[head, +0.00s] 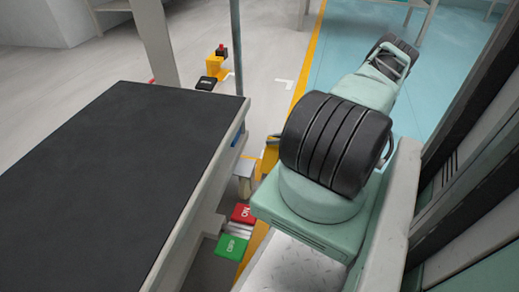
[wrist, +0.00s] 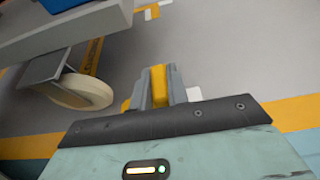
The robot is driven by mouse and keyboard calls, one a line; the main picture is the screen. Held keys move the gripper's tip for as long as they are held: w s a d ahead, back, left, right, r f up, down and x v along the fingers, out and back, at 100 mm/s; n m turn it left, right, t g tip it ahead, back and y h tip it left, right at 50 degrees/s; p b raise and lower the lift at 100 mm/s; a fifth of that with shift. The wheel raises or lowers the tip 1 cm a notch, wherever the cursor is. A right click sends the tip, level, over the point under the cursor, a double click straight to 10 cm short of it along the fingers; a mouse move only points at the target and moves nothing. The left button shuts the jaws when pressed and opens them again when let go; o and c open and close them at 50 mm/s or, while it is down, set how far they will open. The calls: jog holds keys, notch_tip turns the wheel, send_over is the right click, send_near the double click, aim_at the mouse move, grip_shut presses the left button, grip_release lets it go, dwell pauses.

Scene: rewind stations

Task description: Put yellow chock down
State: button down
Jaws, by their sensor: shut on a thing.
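In the wrist view my gripper (wrist: 159,74) is shut on the yellow chock (wrist: 158,88), which shows as a narrow yellow strip between the two grey fingers. The rest of the chock is hidden by the fingers and the dark edge of the gripper body. Grey floor lies beyond the fingertips; I cannot tell how high the chock is above it. In the head view my arm covers the right side, and I cannot make out the gripper or the held chock there.
A pale caster wheel (wrist: 82,92) under a grey frame stands left of the fingers. In the head view a black-topped table (head: 110,170) fills the left. Red (head: 243,213) and green (head: 231,246) pedals lie beside it.

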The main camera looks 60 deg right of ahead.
jog(key=f+b+x, duration=0.1)
jog(key=b+x, duration=0.4)
jog(key=x, duration=0.1)
dwell(0.3)
jog(key=shift+w+f, duration=0.1)
jog(key=shift+f, duration=0.1)
jog(key=c, duration=1.4)
grip_release()
jog(key=shift+o, duration=0.2)
jog(key=p+v, duration=0.6)
jog(key=v, duration=0.6)
